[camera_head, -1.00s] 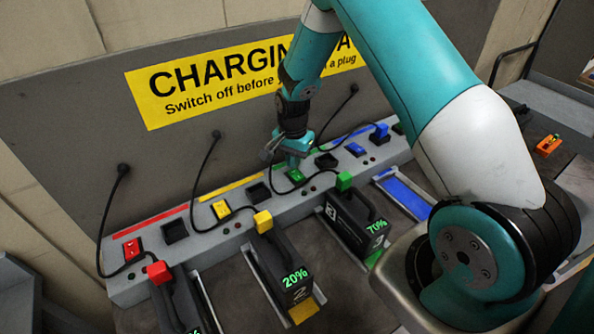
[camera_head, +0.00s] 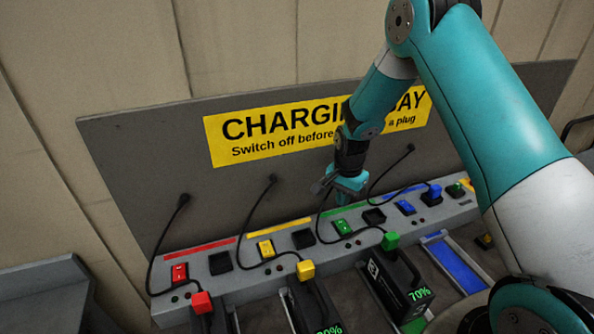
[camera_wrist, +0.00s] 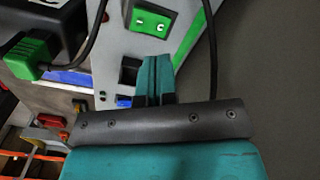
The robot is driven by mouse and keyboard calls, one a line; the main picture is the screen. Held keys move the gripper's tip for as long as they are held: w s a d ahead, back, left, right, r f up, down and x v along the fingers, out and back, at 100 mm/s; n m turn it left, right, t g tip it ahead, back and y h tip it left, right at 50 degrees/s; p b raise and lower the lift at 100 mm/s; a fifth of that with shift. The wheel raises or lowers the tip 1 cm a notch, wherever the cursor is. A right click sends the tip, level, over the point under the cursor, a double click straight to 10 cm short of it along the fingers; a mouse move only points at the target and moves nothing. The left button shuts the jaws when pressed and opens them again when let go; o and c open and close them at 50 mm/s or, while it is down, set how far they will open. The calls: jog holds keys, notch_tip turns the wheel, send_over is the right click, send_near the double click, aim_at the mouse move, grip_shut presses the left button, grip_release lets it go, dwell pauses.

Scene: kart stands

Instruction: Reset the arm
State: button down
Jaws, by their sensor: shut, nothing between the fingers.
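My gripper (camera_head: 347,190) hangs above the green section of the charging strip (camera_head: 282,249), in front of the yellow sign. In the wrist view its two teal fingers (camera_wrist: 153,80) are pressed together with nothing between them. The green rocker switch (camera_wrist: 151,25) lies just beyond the fingertips in that view. In the head view the green switch (camera_head: 342,228) is just below the gripper, with a gap between them. My arm reaches in from the right, bent at the elbow.
A red plug (camera_head: 202,303), a yellow plug (camera_head: 306,270), a green plug (camera_head: 390,241) and a blue plug (camera_head: 434,191) have black cables looping near the gripper. Black batteries stand in front of the strip. An empty blue bay (camera_head: 455,264) is at right.

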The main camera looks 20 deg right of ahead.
jog(key=s+a+r+n+y+b, duration=0.3)
jog(key=s+a+r+n+b, duration=0.2)
jog(key=s+a+r+n, duration=0.7)
jog(key=s+a+r+n+b, duration=0.1)
jog(key=s+a+r+n, duration=0.2)
jog(key=s, duration=0.5)
jog(key=s+a+r+n+y+b, duration=0.1)
jog(key=s+a+r+n+b, duration=0.1)
jog(key=s, duration=0.6)
jog(key=shift+s+a+r+n+b, duration=0.35)
jog(key=shift+a+n, duration=0.35)
jog(key=shift+n, duration=0.4)
